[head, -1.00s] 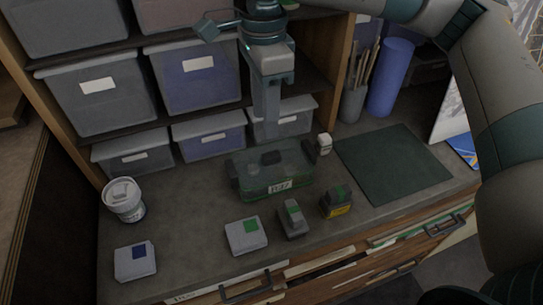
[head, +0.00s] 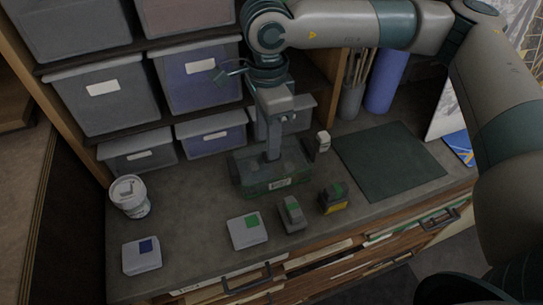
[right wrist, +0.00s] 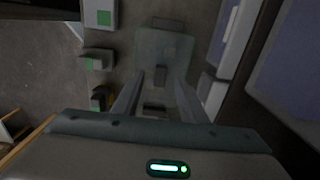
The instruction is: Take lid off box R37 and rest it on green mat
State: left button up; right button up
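Box R37 (head: 262,185), a see-through green box with a white label on its front, stands on the worktop. Its clear lid (right wrist: 165,45) is on, with a dark knob (right wrist: 160,75) in the middle. My right gripper (head: 273,156) points down over the lid and hides the knob in the head view. In the right wrist view its two fingers (right wrist: 160,84) are apart, with the knob showing between them; I see no contact. The green mat (head: 388,161) lies flat and bare to the right of the box. My left gripper is not in view.
In front are a grey block (head: 292,214), a yellow-and-black block (head: 334,198) and a white box with a green square (head: 247,232). A white tub (head: 129,196) stands left. Shelf bins (head: 211,138) stand close behind.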

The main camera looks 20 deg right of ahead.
jog(key=f+p, duration=0.1)
jog(key=d+f+p, duration=0.1)
jog(key=shift+f, duration=0.3)
jog(key=shift+w+f, duration=0.1)
jog(key=shift+f, duration=0.6)
jog(key=shift+c, duration=0.6)
grip_shut()
